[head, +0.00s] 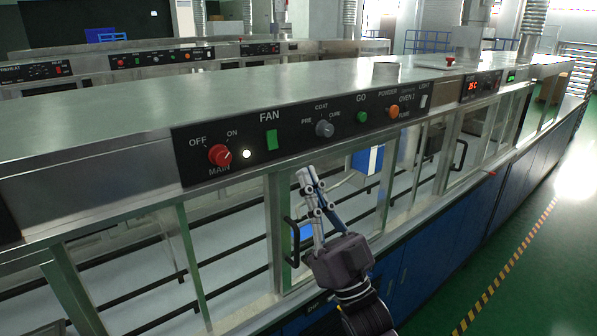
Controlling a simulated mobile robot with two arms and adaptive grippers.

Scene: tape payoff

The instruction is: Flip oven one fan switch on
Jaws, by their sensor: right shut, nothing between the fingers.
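The oven one control panel (300,128) runs along the front edge of the steel top. Its green fan switch (271,139) sits under the FAN label, between the red main knob and the grey coat knob. I cannot tell from its look whether it is on or off. My right gripper (305,178) is shut and empty, pointing up. In the picture it is below and right of the fan switch, in front of the glass, apart from the switch. My left gripper is not in view.
The red main knob (219,155) has a lit white lamp (246,154) beside it. The grey coat knob (324,128), green GO button (362,117) and orange powder knob (393,111) are to the right. A black door handle (291,243) is beside my right gripper.

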